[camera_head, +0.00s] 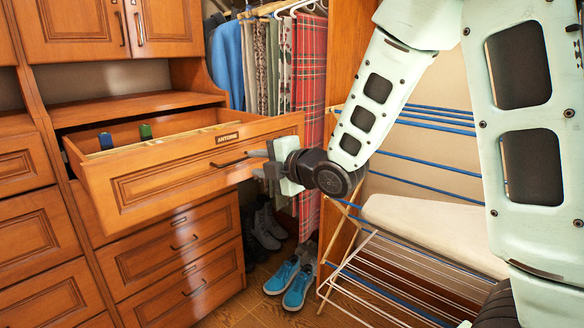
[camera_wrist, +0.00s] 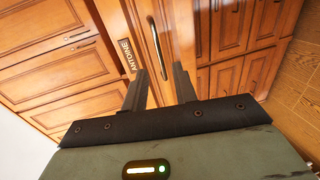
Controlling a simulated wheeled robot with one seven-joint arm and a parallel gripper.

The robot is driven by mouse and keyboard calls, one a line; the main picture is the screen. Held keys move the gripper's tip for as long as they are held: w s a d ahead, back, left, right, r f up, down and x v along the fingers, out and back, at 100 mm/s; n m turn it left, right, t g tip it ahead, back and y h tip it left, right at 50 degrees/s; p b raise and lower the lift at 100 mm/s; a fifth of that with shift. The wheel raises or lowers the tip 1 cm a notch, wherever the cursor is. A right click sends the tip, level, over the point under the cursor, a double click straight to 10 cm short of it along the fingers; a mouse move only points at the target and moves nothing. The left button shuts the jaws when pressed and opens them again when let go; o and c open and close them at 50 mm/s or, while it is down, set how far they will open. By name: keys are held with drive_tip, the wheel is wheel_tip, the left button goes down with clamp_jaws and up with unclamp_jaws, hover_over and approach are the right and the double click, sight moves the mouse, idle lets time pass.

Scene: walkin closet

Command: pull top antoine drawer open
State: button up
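The top drawer with the ANTOINE label (camera_head: 228,137) is pulled well out of its wooden cabinet in the head view. Its dark handle (camera_head: 229,163) is on the drawer front, and in the wrist view the handle (camera_wrist: 154,45) lies ahead, in line with the gap between my fingers. The label (camera_wrist: 127,55) shows left of it. My gripper (camera_head: 255,163) is just in front of the drawer front, right of the handle. In the wrist view my gripper (camera_wrist: 159,74) has its two fingers apart with nothing between them. The handle appears clear of the fingertips.
The drawer holds dividers, a blue item (camera_head: 105,140) and a green item (camera_head: 146,131). Closed drawers (camera_head: 180,240) are below. Hanging clothes (camera_head: 310,80) are behind. A drying rack (camera_head: 375,268) stands right, near my arm. Blue shoes (camera_head: 290,284) lie on the floor.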

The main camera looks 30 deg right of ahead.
drive_tip(key=b+v, duration=0.8)
drive_tip(key=v, duration=0.2)
drive_tip(key=shift+s+d, duration=0.15)
drive_tip(key=shift+s, duration=0.25)
drive_tip(key=s+a+f+m+g+h, duration=0.1)
drive_tip(key=s+a+f+m+g, duration=0.3)
drive_tip(key=f, duration=0.3)
drive_tip(key=s+a+f+m+g+h, duration=0.1)
drive_tip(key=s+a+f+m+g, duration=0.1)
drive_tip(key=a+f+m+g, duration=0.3)
drive_tip(key=s+a+f+m+g+h, duration=0.1)
drive_tip(key=s+a+f+m+g, duration=0.2)
drive_tip(key=s, duration=0.5)
drive_tip(key=s+a+f+m+g+h, duration=0.1)
drive_tip(key=s+a+f+m+g, duration=0.25)
drive_tip(key=s, duration=0.55)
wheel_tip(320, 180, up, 19)
drive_tip(key=n+p, duration=0.1)
drive_tip(key=p, duration=1.9)
drive_tip(key=shift+f, duration=0.2)
